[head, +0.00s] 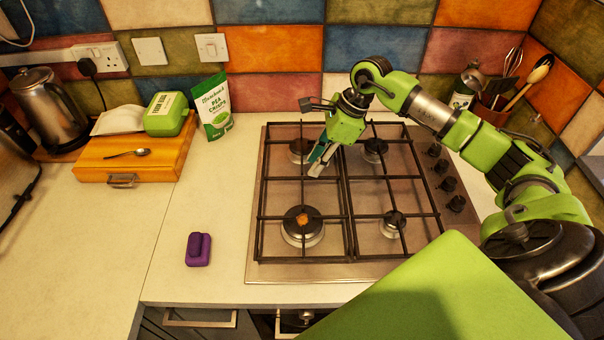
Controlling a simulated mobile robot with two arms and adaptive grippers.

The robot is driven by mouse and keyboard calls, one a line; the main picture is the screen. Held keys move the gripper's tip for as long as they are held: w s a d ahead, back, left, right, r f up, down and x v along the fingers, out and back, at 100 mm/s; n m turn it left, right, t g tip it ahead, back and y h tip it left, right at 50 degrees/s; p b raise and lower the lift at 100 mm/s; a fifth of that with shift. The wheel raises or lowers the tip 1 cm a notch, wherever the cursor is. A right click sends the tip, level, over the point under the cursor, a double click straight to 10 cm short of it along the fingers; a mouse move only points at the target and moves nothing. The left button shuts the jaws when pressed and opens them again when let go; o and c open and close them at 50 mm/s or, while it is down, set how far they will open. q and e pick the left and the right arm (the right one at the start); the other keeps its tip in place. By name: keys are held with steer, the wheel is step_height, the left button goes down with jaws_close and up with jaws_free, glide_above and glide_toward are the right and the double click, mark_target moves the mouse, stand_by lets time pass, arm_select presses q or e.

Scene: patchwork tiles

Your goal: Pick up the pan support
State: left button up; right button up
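The black pan support (257,200) is a wire grate over the left half of the steel hob. A second matching grate (436,213) covers the right half. Both appear to lie flat on the hob. My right gripper (317,166) points down over the rear part of the left grate, near its inner side. Its fingertips are close to the bars; I cannot tell whether they touch, or whether the fingers are open or shut. Nothing is seen lifted. My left gripper is not in view.
A small orange-brown bit (302,219) lies on the front left burner. Hob knobs (448,184) line the right side. A purple object (198,249), a green pouch (214,106) and a wooden box (128,168) are left of the hob. A utensil pot (492,109) stands behind my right arm.

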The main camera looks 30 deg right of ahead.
mark_target(310, 177)
steer(key=shift+a+f, duration=0.1)
steer(key=shift+f, duration=0.4)
steer(key=p+x, duration=0.1)
steer(key=x, duration=0.1)
steer(key=p+x, duration=0.2)
steer(key=shift+s+f, duration=0.2)
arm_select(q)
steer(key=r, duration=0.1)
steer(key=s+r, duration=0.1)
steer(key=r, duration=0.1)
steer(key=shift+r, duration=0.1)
arm_select(e)
steer(key=shift+w+f, duration=0.1)
steer(key=shift+f, duration=0.25)
jaws_close()
steer(key=shift+w+r, duration=0.1)
steer(key=shift+r, duration=0.05)
